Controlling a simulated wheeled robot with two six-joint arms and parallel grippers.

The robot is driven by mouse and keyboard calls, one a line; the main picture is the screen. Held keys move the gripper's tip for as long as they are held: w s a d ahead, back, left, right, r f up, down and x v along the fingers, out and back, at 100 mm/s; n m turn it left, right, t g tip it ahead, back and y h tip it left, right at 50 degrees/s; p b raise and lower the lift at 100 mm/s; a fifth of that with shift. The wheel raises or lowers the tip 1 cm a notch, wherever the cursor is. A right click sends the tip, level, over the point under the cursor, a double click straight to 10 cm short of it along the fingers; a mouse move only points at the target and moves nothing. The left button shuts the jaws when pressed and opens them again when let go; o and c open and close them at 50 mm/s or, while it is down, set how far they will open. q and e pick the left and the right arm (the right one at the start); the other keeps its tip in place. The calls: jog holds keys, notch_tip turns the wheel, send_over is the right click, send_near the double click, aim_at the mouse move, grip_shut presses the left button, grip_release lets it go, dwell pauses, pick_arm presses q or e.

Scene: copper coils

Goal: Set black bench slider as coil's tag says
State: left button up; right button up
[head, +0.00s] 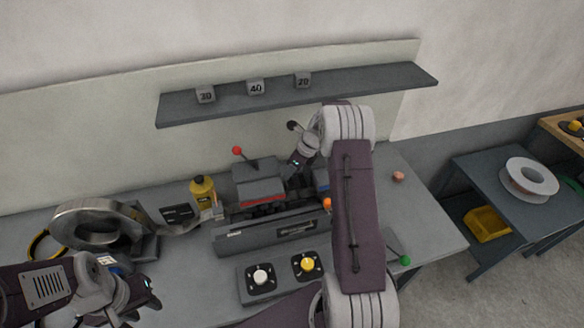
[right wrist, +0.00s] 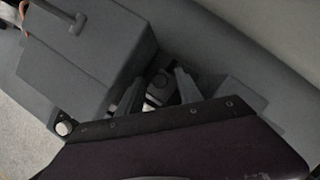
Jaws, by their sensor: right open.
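A metal coil (head: 68,222) stands at the bench's left, its strip running right toward a grey machine (head: 262,185). A small pale patch (head: 106,261) below the coil may be its tag; no writing is readable. I cannot clearly pick out the black slider; a dark ball (head: 292,126) shows behind the machine, beside my right wrist. My right gripper (head: 296,168) points down at the machine's back right. In the right wrist view my right gripper (right wrist: 158,88) is open, with small grey parts below its fingers. My left gripper (head: 142,299) is at lower left, in front of the coil; its jaw gap is unclear.
A shelf (head: 345,90) on the back panel holds numbered blocks (head: 256,88). A yellow bottle (head: 202,190) stands left of the machine. White (head: 262,278) and yellow (head: 308,264) knobs sit in front. A green ball (head: 405,260) lies right of my right arm. A side table holds a white reel (head: 528,178).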

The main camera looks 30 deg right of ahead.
jog(key=shift+w+f, duration=0.1)
grip_shut()
dwell(1.3)
jog(key=shift+s+r+p, duration=0.2)
jog(key=shift+s+p, duration=0.05)
jog(key=shift+p, duration=0.25)
jog(key=shift+s+a+f, duration=0.1)
jog(key=shift+s+f, duration=0.05)
jog(key=shift+s, duration=0.1)
grip_release()
